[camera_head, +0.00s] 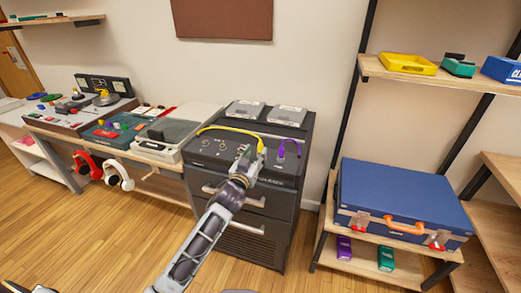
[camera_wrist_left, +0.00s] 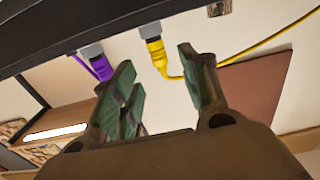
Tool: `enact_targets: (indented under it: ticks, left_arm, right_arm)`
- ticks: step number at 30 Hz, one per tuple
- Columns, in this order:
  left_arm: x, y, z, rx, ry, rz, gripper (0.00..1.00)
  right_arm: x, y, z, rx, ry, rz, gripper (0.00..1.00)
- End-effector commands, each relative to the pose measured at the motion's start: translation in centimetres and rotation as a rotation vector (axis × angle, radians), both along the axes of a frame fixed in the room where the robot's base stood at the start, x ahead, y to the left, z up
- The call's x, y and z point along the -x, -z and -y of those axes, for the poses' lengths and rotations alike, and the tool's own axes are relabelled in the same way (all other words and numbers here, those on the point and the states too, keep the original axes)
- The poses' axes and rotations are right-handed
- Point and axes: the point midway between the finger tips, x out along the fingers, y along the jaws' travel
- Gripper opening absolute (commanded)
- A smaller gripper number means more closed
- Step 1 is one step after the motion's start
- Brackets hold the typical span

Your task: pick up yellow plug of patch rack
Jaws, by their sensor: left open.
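The patch rack (camera_head: 262,206) is a dark cabinet with a sloped top panel of sockets. A yellow cable arches over the panel, and its yellow plug (camera_head: 260,146) sits at the panel, partly hidden by my left gripper (camera_head: 246,152). In the left wrist view the yellow plug (camera_wrist_left: 155,52) stands in a grey socket, just past the fingertips and in the gap between the two fingers. The left gripper (camera_wrist_left: 162,75) is open, with nothing held. A purple plug (camera_head: 281,150) sits to its right; it also shows in the left wrist view (camera_wrist_left: 100,63), beside a finger. My right gripper is out of view.
Two grey boxes (camera_head: 287,115) stand on top of the rack at the back. On the right, shelves hold a blue case (camera_head: 398,192) and a yellow tray (camera_head: 408,64). The wooden floor in front is clear.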

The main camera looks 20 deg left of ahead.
Motion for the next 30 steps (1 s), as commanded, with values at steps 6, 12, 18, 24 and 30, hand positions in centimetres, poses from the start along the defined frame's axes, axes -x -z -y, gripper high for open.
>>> enact_targets:
  ticks: [6,12,18,24,30]
  left_arm:
    - [-1.1,-0.1,0.0,-0.001,0.0,0.001,0.45]
    - [-1.3,-0.1,0.0,-0.001,0.0,0.0,0.45]
    - [-1.3,-0.1,0.0,-0.001,0.0,0.0,0.45]
    - [-1.8,-0.1,0.0,-0.002,-0.001,0.0,0.45]
    - [-3.1,-0.4,0.1,-0.001,0.0,0.0,0.45]
  right_arm:
    - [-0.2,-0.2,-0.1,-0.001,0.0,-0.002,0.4]
    - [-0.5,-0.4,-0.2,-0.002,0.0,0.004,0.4]
    - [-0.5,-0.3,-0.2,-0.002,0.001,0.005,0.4]
    - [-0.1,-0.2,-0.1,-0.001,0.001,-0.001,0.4]
    - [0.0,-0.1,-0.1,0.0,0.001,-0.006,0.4]
